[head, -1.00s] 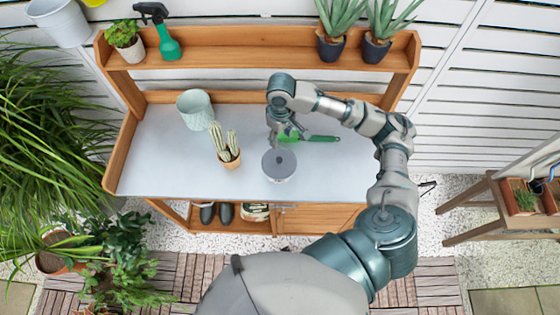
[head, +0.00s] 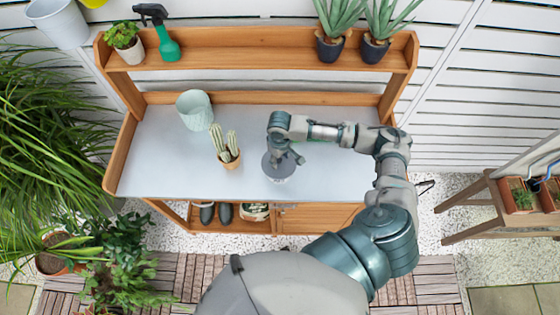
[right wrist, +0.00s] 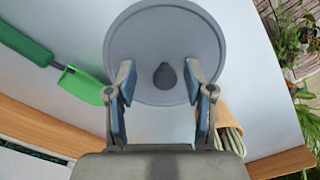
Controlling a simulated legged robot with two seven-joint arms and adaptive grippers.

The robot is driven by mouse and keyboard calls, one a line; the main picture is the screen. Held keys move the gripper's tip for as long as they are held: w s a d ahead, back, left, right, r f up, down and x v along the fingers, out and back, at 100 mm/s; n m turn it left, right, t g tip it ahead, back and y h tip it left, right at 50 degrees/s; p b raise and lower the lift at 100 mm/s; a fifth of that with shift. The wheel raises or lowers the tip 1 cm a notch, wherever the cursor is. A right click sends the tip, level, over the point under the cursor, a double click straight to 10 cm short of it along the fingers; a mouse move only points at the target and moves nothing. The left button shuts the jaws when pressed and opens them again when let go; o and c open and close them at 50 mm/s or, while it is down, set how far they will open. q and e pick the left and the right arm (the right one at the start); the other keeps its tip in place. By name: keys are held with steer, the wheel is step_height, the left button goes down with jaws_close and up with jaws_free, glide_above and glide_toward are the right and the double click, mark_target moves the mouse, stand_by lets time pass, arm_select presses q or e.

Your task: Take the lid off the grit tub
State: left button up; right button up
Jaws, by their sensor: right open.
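The grit tub (head: 281,179) stands on the bench top. Its round grey lid (right wrist: 165,30) sits on it and has a dark knob (right wrist: 164,76) in the middle. My right gripper (head: 287,161) is over the tub and hides part of the lid in the head view. In the right wrist view my right gripper (right wrist: 161,84) is open, with one finger on each side of the knob and a gap on both sides. Whether the fingertips are level with the knob I cannot tell. My left gripper is not in view.
A potted cactus (head: 228,158) stands close left of the tub, with a pale green pot (head: 194,109) behind it. A green tool (right wrist: 82,86) lies near the lid in the right wrist view; my arm hides it in the head view. The bench's left part is clear.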

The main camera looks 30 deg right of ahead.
steer(key=shift+a, duration=0.25)
steer(key=shift+c, duration=0.8)
steer(key=shift+a+r, duration=0.1)
steer(key=c, duration=0.4)
jaws_close()
steer(key=shift+d, duration=0.2)
